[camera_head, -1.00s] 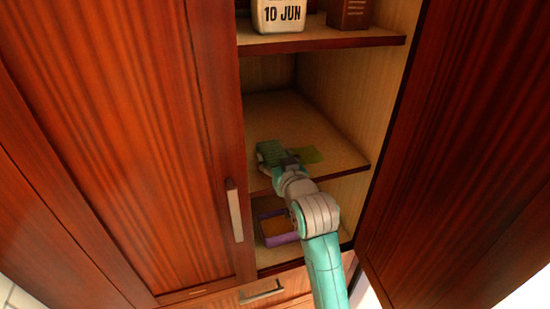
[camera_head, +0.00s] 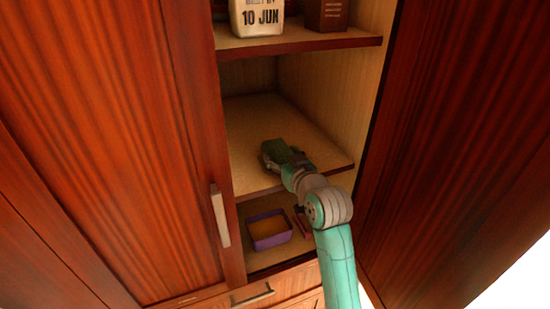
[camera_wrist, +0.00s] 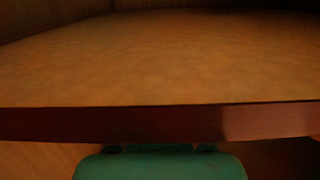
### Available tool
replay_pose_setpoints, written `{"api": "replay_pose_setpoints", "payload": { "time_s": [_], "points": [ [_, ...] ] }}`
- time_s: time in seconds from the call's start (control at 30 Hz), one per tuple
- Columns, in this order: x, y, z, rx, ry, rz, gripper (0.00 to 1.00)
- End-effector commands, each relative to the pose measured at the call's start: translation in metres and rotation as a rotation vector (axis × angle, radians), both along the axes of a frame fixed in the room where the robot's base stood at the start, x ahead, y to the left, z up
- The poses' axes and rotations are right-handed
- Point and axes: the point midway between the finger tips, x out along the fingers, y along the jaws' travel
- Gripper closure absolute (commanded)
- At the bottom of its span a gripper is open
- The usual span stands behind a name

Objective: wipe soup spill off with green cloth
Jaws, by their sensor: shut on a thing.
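My gripper (camera_head: 279,158) reaches over the middle shelf (camera_head: 265,115) of the open cupboard in the head view. It is shut on the green cloth (camera_head: 280,148), which shows as a dark green patch at its tip, low at the shelf board. I cannot tell whether the cloth touches the board. No soup spill shows on the visible part of the shelf; the board beneath the gripper is hidden. The wrist view shows the bare shelf top (camera_wrist: 160,60) and its dark front edge, with a teal-green shape below that I cannot identify for sure.
A purple tray (camera_head: 268,230) and a small reddish thing (camera_head: 302,224) are on the lower shelf. The closed left door (camera_head: 140,150) and open right door (camera_head: 450,150) flank the opening.

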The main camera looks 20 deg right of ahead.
Motion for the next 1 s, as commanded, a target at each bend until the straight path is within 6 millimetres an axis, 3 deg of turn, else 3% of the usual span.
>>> {"api": "replay_pose_setpoints", "payload": {
  "time_s": [1.0],
  "points": [
    [0.000, -0.052, -0.001, 0.001, 0.008, -0.003, 0.58]
  ]
}}
